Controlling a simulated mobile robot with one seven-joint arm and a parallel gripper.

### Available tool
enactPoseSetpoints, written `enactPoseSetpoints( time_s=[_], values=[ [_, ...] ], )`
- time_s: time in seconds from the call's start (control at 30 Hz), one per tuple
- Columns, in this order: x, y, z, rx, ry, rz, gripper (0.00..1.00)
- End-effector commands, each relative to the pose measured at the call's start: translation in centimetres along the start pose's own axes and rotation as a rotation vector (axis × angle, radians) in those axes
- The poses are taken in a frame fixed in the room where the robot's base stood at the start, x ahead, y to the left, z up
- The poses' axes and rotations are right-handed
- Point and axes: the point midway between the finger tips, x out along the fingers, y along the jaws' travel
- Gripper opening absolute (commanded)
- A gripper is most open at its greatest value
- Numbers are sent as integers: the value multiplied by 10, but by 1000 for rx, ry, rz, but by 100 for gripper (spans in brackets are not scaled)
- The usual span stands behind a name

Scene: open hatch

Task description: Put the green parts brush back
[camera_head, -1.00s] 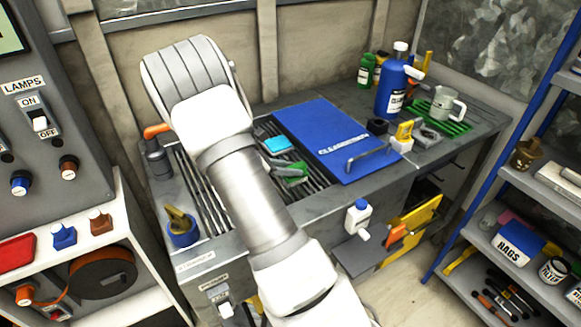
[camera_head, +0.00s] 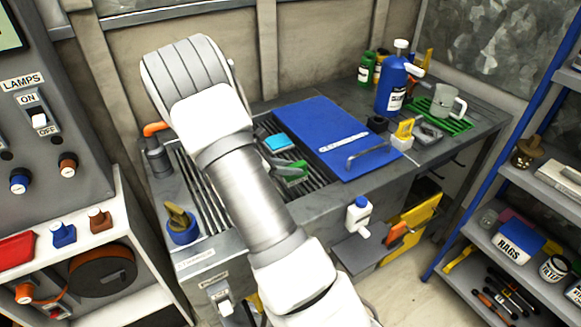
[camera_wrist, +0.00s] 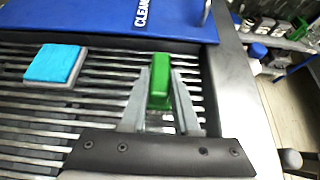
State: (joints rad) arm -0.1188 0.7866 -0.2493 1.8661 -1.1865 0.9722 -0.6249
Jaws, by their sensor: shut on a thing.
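The green parts brush (camera_wrist: 160,82) is between the two fingers of my gripper (camera_wrist: 160,98) in the wrist view. My gripper is shut on it, over the slatted grate. In the head view the brush (camera_head: 294,170) shows as a small green piece beside my arm, which hides most of my gripper. How far the brush is from the slats is hard to tell. A blue cup (camera_head: 184,236) with an olive-yellow thing in it stands at the front left corner of the bench.
A blue lid panel (camera_head: 315,125) with a handle lies right of the grate (camera_head: 198,190). A light-blue sponge (camera_wrist: 52,65) lies on the slats; it also shows in the head view (camera_head: 278,142). A blue bottle (camera_head: 391,92) and a mug (camera_head: 446,102) stand at the back right.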

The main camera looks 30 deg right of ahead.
Motion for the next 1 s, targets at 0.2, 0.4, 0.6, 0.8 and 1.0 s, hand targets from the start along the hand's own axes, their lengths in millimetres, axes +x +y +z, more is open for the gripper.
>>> enactPoseSetpoints(
  time_s=[0.2,0.4,0.6,0.8,1.0],
  values=[
    [1,0,-1,0,0,0,42],
    [1,0,-1,0,0,0,64],
    [0,0,-1,0,0,0,64],
    [-17,1,-1,0,0,4,64],
    [-62,1,0,1,2,6,64]
  ],
)
